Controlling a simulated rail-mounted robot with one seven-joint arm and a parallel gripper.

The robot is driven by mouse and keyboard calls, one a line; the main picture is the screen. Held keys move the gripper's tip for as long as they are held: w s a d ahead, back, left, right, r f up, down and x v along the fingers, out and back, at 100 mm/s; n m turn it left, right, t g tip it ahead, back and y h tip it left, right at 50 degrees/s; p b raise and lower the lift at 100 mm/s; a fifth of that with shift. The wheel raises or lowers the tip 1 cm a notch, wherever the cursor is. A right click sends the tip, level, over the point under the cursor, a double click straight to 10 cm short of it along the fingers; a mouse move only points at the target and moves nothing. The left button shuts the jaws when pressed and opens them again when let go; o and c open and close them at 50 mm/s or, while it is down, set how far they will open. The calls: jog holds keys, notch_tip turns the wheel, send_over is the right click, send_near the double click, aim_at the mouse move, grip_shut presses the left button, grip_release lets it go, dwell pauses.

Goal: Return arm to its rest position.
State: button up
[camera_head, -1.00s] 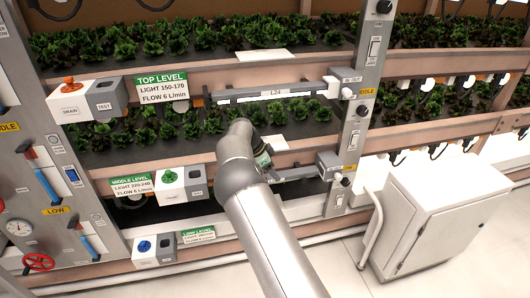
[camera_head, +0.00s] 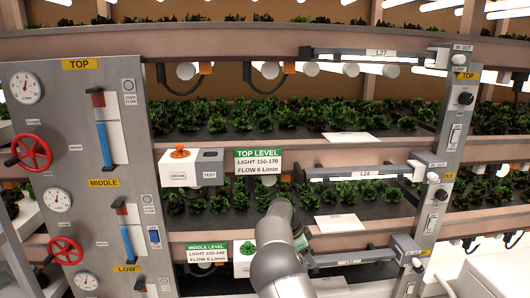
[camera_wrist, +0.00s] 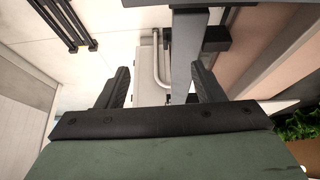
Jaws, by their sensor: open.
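My gripper (camera_wrist: 160,88) shows in the wrist view with its two dark fingers spread apart and nothing held between them. Past the fingers are a grey rail post, a curved white handle and pale floor. In the head view my grey arm rises from the bottom centre, in front of the middle-level lettuce tray (camera_head: 338,220). The gripper itself cannot be made out there; the arm hides part of the middle level.
Shelves of lettuce span the head view, with L27 (camera_head: 378,53) and L24 (camera_head: 365,174) bars. A grey control panel (camera_head: 85,225) with red valves stands left. A switch post (camera_head: 450,150) stands right. A grey post (camera_wrist: 183,60) is close to my fingers.

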jog(key=s+d+r+n+y, duration=0.2)
jog(key=s+r+n+y, duration=0.3)
jog(key=s, duration=0.6)
jog(key=s+d+r+n, duration=0.2)
jog(key=s+r, duration=0.6)
jog(key=s, duration=0.2)
jog(key=s+a+n, duration=0.1)
jog(key=s+n, duration=0.2)
jog(key=s, duration=0.5)
jog(key=s+a+n+p, duration=0.1)
jog(key=s+n, duration=0.2)
jog(key=s, duration=0.6)
jog(key=s+a+n+y, duration=0.1)
jog(key=s+n, duration=0.3)
jog(key=s, duration=0.4)
jog(key=shift+s+a, duration=0.2)
jog(key=shift+a, duration=0.15)
jog(key=shift+r, duration=0.1)
